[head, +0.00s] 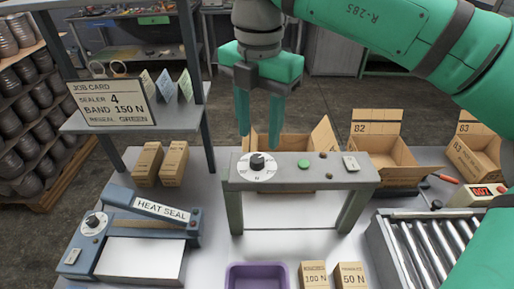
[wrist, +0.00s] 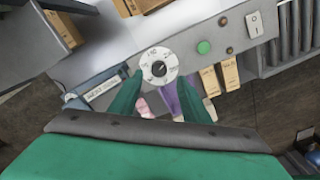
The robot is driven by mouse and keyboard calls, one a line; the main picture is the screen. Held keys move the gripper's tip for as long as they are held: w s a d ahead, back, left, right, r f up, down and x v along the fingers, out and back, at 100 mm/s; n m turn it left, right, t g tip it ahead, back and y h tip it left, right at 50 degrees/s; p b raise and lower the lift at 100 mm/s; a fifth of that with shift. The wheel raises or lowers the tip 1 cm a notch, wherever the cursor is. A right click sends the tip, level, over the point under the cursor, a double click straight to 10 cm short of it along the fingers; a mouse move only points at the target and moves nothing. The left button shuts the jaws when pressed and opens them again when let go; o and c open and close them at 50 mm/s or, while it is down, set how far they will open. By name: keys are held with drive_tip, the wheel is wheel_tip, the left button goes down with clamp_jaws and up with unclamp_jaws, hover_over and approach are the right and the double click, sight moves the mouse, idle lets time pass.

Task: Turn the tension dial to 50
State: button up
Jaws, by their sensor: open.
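The tension dial is a black knob (head: 257,161) on a round white scale marked N, set at the left of the grey arch's top beam (head: 325,172). It also shows in the wrist view (wrist: 158,69), where its scale numbers are too small to read surely. My gripper (head: 259,140) points down, just above and behind the dial, with its two green fingers apart and empty. In the wrist view my fingers (wrist: 159,82) reach toward the dial's lower edge, one on each side. I cannot tell that they touch it.
A green button (head: 304,164) and a white switch (head: 351,163) sit on the same beam. A heat sealer (head: 150,220) with its own dial (head: 93,222) stands at left. A job card (head: 112,100) reads BAND 150 N. Open boxes stand behind; a purple tray (head: 257,268) lies in front.

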sight(258, 157)
drive_tip(key=shift+a+f, duration=0.1)
drive_tip(key=shift+f, duration=3)
drive_tip(key=c, duration=1)
